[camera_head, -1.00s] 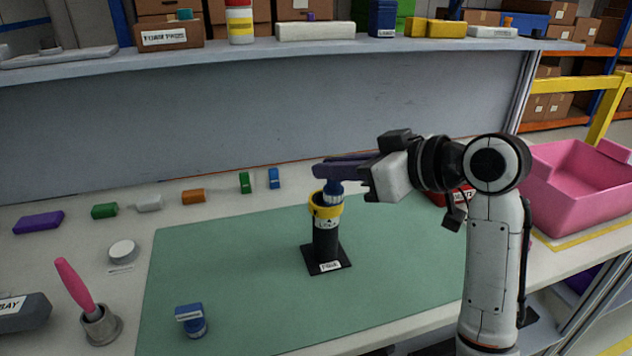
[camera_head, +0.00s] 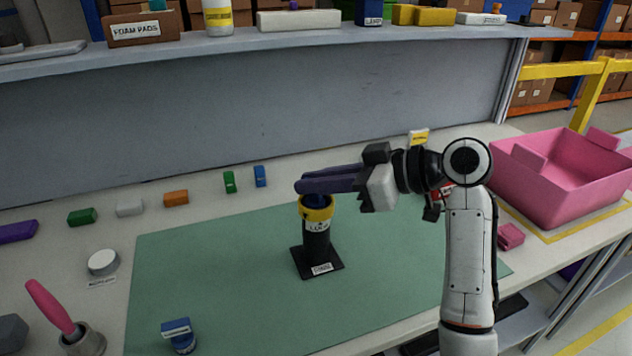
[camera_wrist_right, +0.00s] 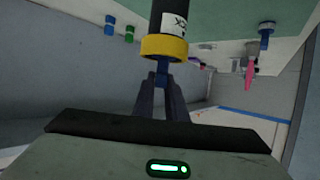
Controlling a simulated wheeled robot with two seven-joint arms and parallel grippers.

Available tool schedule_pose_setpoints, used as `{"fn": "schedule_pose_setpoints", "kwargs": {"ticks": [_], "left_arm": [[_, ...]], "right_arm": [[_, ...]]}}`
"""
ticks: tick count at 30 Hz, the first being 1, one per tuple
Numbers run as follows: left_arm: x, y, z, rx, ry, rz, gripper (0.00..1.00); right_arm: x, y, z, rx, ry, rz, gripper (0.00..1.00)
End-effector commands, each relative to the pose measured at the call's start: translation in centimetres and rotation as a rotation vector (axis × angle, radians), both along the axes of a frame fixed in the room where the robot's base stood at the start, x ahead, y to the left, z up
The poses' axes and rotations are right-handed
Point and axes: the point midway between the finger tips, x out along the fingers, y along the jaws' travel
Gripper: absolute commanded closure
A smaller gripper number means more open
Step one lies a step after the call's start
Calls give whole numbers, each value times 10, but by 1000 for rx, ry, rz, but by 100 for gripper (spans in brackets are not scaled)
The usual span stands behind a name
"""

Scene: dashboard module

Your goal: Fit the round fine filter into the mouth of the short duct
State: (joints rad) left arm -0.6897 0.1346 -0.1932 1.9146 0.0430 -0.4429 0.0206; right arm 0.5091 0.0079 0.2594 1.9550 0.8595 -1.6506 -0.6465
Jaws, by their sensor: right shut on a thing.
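The short duct (camera_head: 317,241) is a black upright tube on a square black base on the green mat, with a yellow ring (camera_head: 317,213) around its mouth. My right gripper (camera_head: 303,186) is directly above the mouth, its dark fingers shut on a blue part, which I take as the round fine filter (camera_head: 315,200). The filter's lower part is hidden by the yellow ring, so its depth in the mouth is unclear. In the right wrist view the blue filter (camera_wrist_right: 162,72) shows between the fingers and the yellow ring (camera_wrist_right: 164,48). My left gripper is not in view.
Another blue capped part (camera_head: 180,336) stands at the mat's front left. A pink-handled tool in a cup (camera_head: 82,340) and a round white-topped piece (camera_head: 103,262) are left of the mat (camera_head: 220,270). Small coloured blocks line the back. A pink bin (camera_head: 560,185) stands at right.

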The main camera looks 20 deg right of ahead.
Motion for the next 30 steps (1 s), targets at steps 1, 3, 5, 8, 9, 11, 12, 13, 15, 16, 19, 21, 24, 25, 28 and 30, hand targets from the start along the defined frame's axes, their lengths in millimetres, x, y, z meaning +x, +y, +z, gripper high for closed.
{"fn": "schedule_pose_setpoints", "kwargs": {"ticks": [1,3,5,8,9,11,12,13,15,16,19,21,24,25,28,30], "left_arm": [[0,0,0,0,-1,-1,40],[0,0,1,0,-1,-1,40],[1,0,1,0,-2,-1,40],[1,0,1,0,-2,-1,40],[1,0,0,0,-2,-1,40],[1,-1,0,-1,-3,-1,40],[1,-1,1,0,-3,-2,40],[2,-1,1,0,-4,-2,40],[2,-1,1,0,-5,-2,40],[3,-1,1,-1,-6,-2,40],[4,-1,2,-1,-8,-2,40],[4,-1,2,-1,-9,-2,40],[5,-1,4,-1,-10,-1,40],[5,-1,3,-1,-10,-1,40],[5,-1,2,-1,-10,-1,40],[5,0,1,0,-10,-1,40]], "right_arm": [[0,0,-1,1,0,-1,100],[0,0,-1,0,-1,-1,100],[0,0,-1,-1,-1,-1,100],[0,0,-2,-1,-1,-1,100],[0,0,-3,0,0,-1,100],[0,0,-4,0,0,-1,85],[0,0,-3,0,0,-1,78],[0,0,-3,0,0,-1,73],[0,0,-3,0,0,-1,69],[0,0,-3,0,0,-1,69],[0,0,-3,0,0,-1,69],[0,0,-3,0,0,-1,69],[0,-1,1,0,-2,-1,69],[-1,-3,0,-1,-2,-2,69],[-9,-13,4,-4,-2,-5,69],[-18,-22,10,-7,-4,-5,69]]}}
